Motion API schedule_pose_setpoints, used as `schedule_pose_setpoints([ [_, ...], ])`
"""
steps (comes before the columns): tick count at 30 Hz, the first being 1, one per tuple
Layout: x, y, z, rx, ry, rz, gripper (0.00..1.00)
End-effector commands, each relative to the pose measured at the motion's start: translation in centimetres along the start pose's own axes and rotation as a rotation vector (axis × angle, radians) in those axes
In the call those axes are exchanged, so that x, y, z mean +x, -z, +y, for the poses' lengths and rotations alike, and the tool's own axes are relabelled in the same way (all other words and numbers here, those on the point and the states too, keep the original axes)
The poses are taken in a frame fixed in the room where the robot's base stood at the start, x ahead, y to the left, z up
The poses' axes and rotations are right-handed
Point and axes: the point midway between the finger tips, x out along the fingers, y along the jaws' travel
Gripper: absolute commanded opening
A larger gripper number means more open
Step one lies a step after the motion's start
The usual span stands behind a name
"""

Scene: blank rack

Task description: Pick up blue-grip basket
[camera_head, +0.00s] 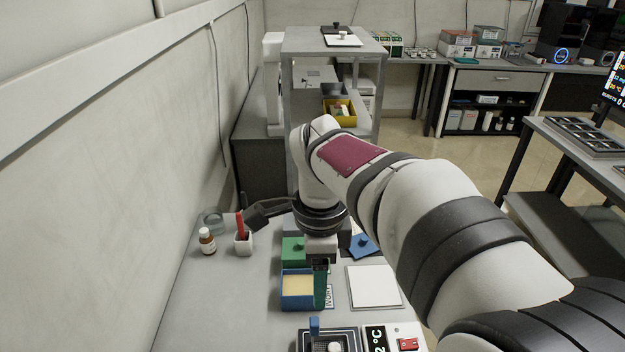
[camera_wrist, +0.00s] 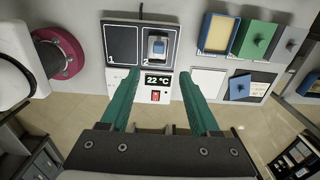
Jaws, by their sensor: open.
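The blue-grip basket (camera_wrist: 158,46) sits in the well marked 2 of a dark two-well unit (camera_wrist: 122,45) in the wrist view. Its blue grip stands up over a pale body. In the head view the blue grip (camera_head: 314,326) shows at the bottom edge, with the unit partly cut off. My gripper (camera_wrist: 160,76) is open and empty, its two green fingers spread on either side of the 22 °C display, short of the basket.
A blue tray with a yellowish inside (camera_head: 298,303), a green lidded block (camera_head: 293,250), a white pad (camera_head: 375,288) and a blue lid (camera_head: 362,246) lie close by. A brown bottle (camera_head: 207,242) and a white cup (camera_head: 243,244) stand left, near the wall.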

Motion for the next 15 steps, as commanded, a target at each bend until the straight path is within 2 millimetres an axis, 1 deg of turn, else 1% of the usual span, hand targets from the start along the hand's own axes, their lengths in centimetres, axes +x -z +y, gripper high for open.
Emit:
schedule_pose_setpoints([
  [1, 1.5, 0.0, 0.1, -0.001, -0.007, 0.001, 0.62],
  [3, 3.6, 0.0, 0.1, -0.002, -0.006, 0.001, 0.62],
  [6, 5.9, 0.0, 0.1, -0.002, -0.004, 0.0, 0.62],
  [11, 8.0, -0.1, 0.2, -0.003, -0.002, 0.0, 0.62],
  [15, 10.8, -0.5, 0.5, -0.004, -0.004, 0.0, 0.62],
])
